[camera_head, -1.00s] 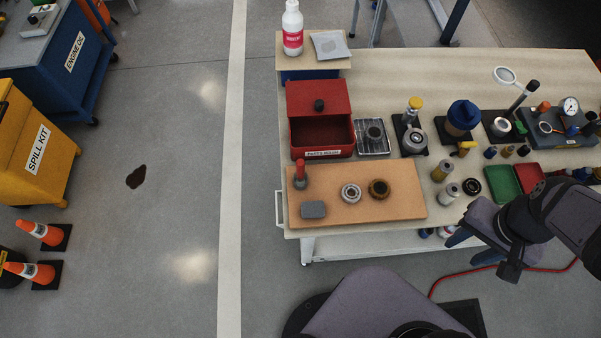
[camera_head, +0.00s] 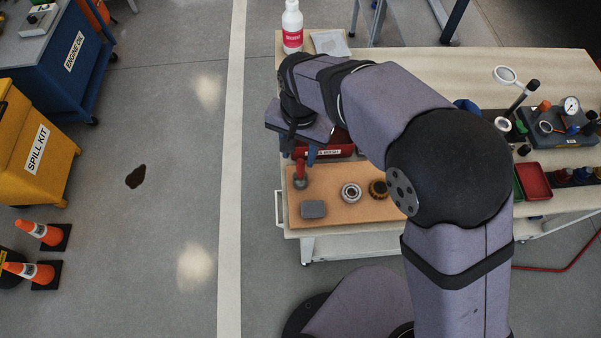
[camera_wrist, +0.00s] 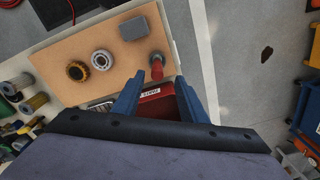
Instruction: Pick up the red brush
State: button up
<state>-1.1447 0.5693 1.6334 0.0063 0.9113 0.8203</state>
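The red brush (camera_head: 300,170) stands upright on the left part of the tan board (camera_head: 335,208), with its red handle up and its grey end on the board. It also shows in the wrist view (camera_wrist: 157,66), just beyond the space between the fingertips. My gripper (camera_head: 298,153) is above and around the top of the brush, near the red parts box. Its blue fingers are apart, with nothing held between them in the wrist view (camera_wrist: 160,78). Whether the fingers overlap the handle in height, I cannot tell.
A grey block (camera_head: 313,209), a silver bearing (camera_head: 351,193) and a brass-coloured ring (camera_head: 378,189) lie on the board. The red parts box (camera_head: 337,152) stands close behind the brush, partly hidden by my arm. Open floor lies left of the table.

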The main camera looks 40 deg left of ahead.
aim_at(300, 170)
jog(key=shift+s+d+f, duration=0.2)
jog(key=shift+s+f, duration=0.1)
jog(key=shift+f, duration=0.6)
jog(key=shift+w+f+p, duration=0.2)
jog(key=shift+f+p, duration=0.5)
jog(key=shift+f, duration=0.9)
jog(key=shift+w+f+p, duration=0.15)
jog(key=shift+f+p, duration=0.5)
jog(key=shift+f, duration=0.9)
grip_shut()
